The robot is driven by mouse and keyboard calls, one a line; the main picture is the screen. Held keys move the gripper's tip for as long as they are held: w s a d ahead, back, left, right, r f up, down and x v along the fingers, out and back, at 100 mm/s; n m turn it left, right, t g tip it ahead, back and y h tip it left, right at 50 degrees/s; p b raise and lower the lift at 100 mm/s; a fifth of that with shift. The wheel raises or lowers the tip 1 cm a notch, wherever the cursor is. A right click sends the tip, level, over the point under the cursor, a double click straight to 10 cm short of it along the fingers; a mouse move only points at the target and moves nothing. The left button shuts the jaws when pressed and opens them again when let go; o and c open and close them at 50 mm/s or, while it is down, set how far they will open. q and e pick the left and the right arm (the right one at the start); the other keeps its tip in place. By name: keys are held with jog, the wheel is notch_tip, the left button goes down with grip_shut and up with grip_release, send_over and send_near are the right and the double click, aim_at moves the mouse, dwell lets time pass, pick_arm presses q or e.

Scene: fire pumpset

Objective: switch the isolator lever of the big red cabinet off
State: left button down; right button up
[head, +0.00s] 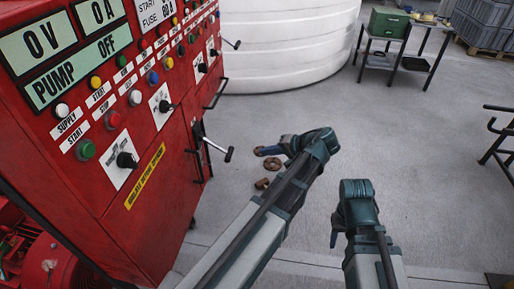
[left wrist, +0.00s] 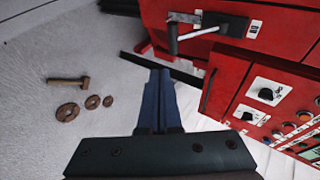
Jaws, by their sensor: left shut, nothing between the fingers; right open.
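The big red cabinet (head: 125,215) fills the left of the head view. An isolator lever, a metal rod with a black grip (head: 229,154), sticks out from its side. In the left wrist view the lever (left wrist: 198,33) crosses a dark plate, its black grip at the left end. My left gripper (head: 266,151) is shut and empty, right of the lever and apart from it; its blue fingers (left wrist: 158,90) point toward the cabinet's lower edge. My right gripper (head: 338,238) is open at lower right, away from the cabinet, its fingertips mostly hidden.
Brown rings (head: 272,164) lie on the floor; the left wrist view also shows a hammer (left wrist: 70,81). A white tank (head: 285,50) stands behind. A table with a green box (head: 388,22) and grey crates (head: 490,25) are at the back right.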

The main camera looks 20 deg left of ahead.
pick_arm(q)
jog(key=shift+v, duration=0.9)
jog(key=shift+d+f, duration=0.1)
jog(key=shift+f, duration=0.1)
jog(key=s+d+f+m+g+h, duration=0.1)
jog(key=s+d+f+m+h, duration=0.1)
jog(key=s+d+f+h, duration=0.5)
jog(key=s+d+f+m+g+h, duration=0.1)
jog(key=s+d+f+m+h, duration=0.15)
jog(key=s+d, duration=0.7)
notch_tip(320, 180, up, 13)
jog(key=p, duration=1.3)
jog(key=shift+s, duration=0.1)
